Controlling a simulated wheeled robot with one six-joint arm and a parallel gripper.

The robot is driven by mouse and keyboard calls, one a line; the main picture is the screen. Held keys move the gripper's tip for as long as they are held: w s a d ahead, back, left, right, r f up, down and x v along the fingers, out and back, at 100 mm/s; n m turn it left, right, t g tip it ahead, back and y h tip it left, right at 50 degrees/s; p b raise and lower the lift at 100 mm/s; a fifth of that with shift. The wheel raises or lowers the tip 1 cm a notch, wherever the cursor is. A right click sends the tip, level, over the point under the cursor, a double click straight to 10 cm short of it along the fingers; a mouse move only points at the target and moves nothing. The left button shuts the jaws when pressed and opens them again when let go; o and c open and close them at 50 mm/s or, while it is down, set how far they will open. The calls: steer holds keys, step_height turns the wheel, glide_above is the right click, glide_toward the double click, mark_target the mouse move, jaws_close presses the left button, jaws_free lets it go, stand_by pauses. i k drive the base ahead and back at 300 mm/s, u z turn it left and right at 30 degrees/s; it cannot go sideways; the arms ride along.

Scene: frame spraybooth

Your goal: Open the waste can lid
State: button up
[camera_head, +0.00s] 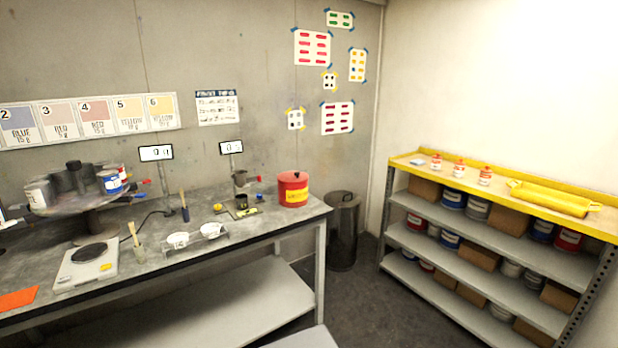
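A red can (293,190) with a yellow label stands upright at the right end of the workbench. Its red top looks closed. A dark cylindrical bin (343,235) stands on the floor just right of the bench, and its top looks covered. The label is too small to read, so I cannot tell for certain which of the two is the waste can. My gripper is not in view.
The grey workbench (230,222) carries a scale (87,266), white cups (210,230) and a round rack of paint cans (85,200). A shelf unit (480,247) with cans and boxes stands at the right. Dark floor (375,300) lies clear between them.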

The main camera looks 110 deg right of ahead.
mark_target(291, 176)
steer(key=z, duration=4.6)
steer(key=i, duration=1.8)
steer(key=u, duration=0.95)
steer(key=i, duration=0.8)
steer(key=u, duration=0.75)
